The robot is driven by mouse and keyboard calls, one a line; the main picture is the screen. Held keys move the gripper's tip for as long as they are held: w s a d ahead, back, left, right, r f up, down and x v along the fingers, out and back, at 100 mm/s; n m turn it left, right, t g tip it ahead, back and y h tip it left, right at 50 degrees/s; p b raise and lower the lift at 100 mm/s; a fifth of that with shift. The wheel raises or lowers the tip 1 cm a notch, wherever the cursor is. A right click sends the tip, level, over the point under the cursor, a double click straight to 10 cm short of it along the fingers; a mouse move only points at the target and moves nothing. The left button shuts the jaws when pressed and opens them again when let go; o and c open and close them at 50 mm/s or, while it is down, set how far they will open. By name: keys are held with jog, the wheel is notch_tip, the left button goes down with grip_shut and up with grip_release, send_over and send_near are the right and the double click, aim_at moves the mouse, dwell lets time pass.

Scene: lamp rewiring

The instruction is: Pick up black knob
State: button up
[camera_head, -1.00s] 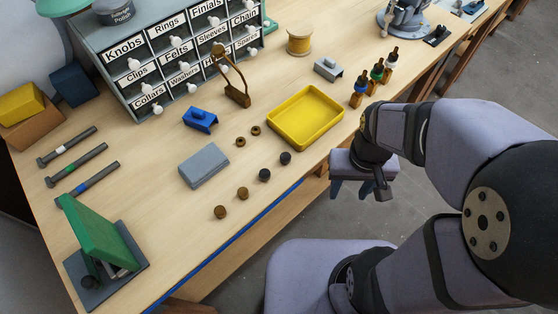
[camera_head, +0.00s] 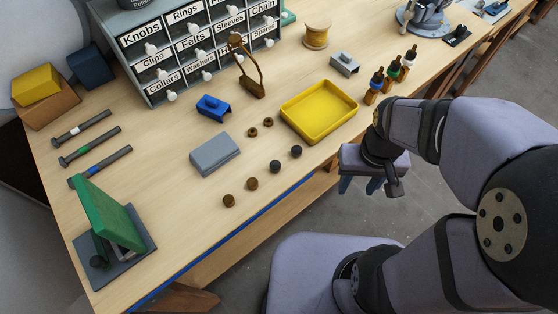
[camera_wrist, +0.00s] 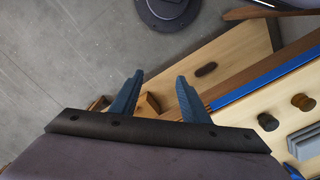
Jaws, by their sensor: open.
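Two black knobs stand on the bench in the head view, one (camera_head: 297,151) near the yellow tray's front corner and one (camera_head: 275,166) just left of it. Two brown knobs (camera_head: 252,183) (camera_head: 229,200) continue the row to the lower left. My gripper (camera_head: 360,186) is open and empty, fingers pointing down, beyond the bench's front edge and right of the knobs. In the wrist view the open fingers (camera_wrist: 160,78) have nothing between them.
The yellow tray (camera_head: 293,124) lies behind the black knobs, with dropper bottles (camera_head: 393,67) to its right. A grey box (camera_head: 214,155) and a blue part (camera_head: 213,107) stand left. The blue-striped bench edge (camera_head: 249,216) lies in front. The drawer cabinet (camera_head: 149,89) stands at the back.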

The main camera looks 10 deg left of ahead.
jog(key=w+a+r+n+p, duration=0.35)
jog(key=a+r+n, duration=0.25)
jog(key=a+n, duration=0.6)
notch_tip(320, 180, up, 5)
jog(key=n+p, duration=0.1)
jog(key=n, duration=1.2)
send_over(276, 164)
jog(key=shift+w+d+f, duration=0.1)
jog(key=shift+d+f, duration=0.05)
jog(key=shift+d, duration=0.15)
jog(key=shift+a+r+n, duration=0.2)
jog(key=shift+a+n, duration=0.3)
jog(key=shift+n, duration=0.2)
jog(key=shift+f+p, duration=0.35)
jog(key=shift+f, duration=0.7)
jog(key=shift+d+f+p, duration=0.25)
jog(key=shift+f+p, duration=0.2)
jog(key=shift+f, duration=0.3)
jog(key=shift+f+p, duration=0.35)
jog(key=shift+f, duration=1.55)
grip_shut()
